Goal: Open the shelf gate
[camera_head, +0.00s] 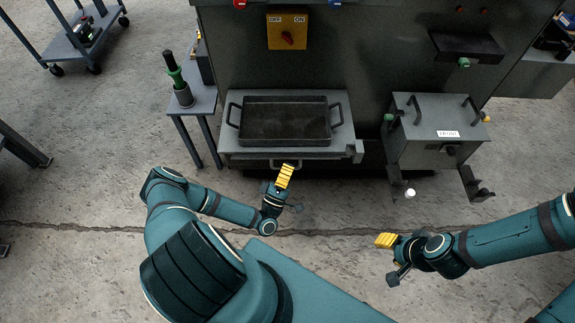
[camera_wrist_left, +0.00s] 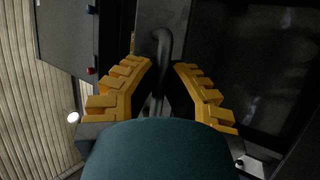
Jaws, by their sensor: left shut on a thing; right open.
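A grey shelf (camera_head: 232,150) juts from the front of the dark enclosure and bears a black tray (camera_head: 287,120) with side handles. A bar handle (camera_head: 262,163) sits at the shelf's front edge. My left gripper (camera_head: 287,167) is at this handle. In the left wrist view the yellow fingers of my left gripper (camera_wrist_left: 162,78) stand either side of a dark curved handle (camera_wrist_left: 160,45), shut on it. Part of the handle is hidden by the fingers and the wrist. My right gripper (camera_head: 384,240) is open and empty, over the floor at the right.
A grey box (camera_head: 425,120) with handles and a label is at the right. A yellow switch plate (camera_head: 287,31) is above the tray. The floor in front is clear.

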